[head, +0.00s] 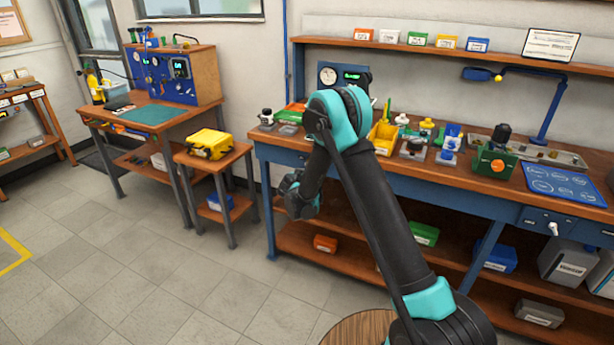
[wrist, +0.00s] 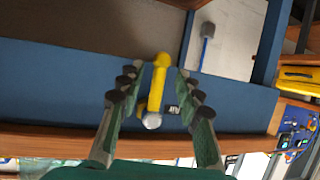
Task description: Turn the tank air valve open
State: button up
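A yellow lever handle (wrist: 158,82) with a rounded grey end sits on the blue front rail of the bench in the wrist view; I take it for the tank air valve. My gripper (wrist: 157,71) is open, with one finger on each side of the handle and visible gaps to both. In the head view my gripper (head: 301,198) hangs low in front of the bench's left end. I cannot make out the valve in that view.
The bench's blue front rail (head: 432,180) runs to the right, with regulators and tools on top. A small stand (head: 222,156) with a yellow case (head: 209,144) stands to the left. Open floor (head: 150,265) lies at the front left.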

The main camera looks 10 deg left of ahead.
jog(key=v, duration=1)
jog(key=shift+s, duration=0.15)
